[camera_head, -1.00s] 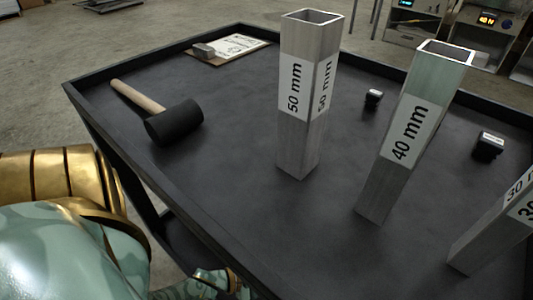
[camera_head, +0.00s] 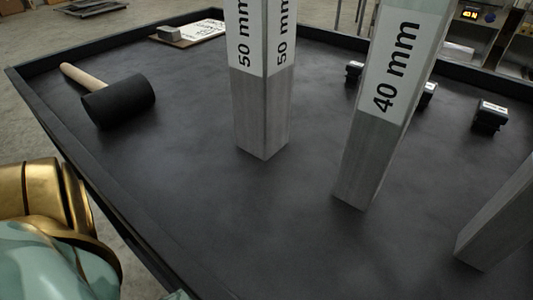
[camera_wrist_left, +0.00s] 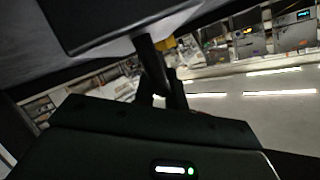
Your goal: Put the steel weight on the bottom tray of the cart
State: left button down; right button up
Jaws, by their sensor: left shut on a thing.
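The cart's dark top tray (camera_head: 190,215) fills most of the head view. The bottom tray is hidden in the head view. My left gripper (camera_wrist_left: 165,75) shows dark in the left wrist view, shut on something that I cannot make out. A broad dark panel with a pale edge (camera_wrist_left: 125,20) is just above it in that picture. My left gripper is outside the head view, and my right gripper is in neither view.
A black-headed mallet (camera_head: 118,104) lies at the tray's left. A 50 mm square tube (camera_head: 262,110), a 40 mm tube (camera_head: 365,155) and another tube (camera_head: 497,225) stand on the tray. Small black labelled pieces (camera_head: 489,117) lie behind them. The tray has a raised rim (camera_head: 90,195).

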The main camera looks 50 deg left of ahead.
pick_arm(q)
jog(key=shift+w, duration=0.15)
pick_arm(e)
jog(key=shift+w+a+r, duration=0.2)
pick_arm(q)
jog(key=c, duration=1.5)
grip_release()
jog(key=shift+f, duration=0.1)
jog(key=shift+o, duration=0.2)
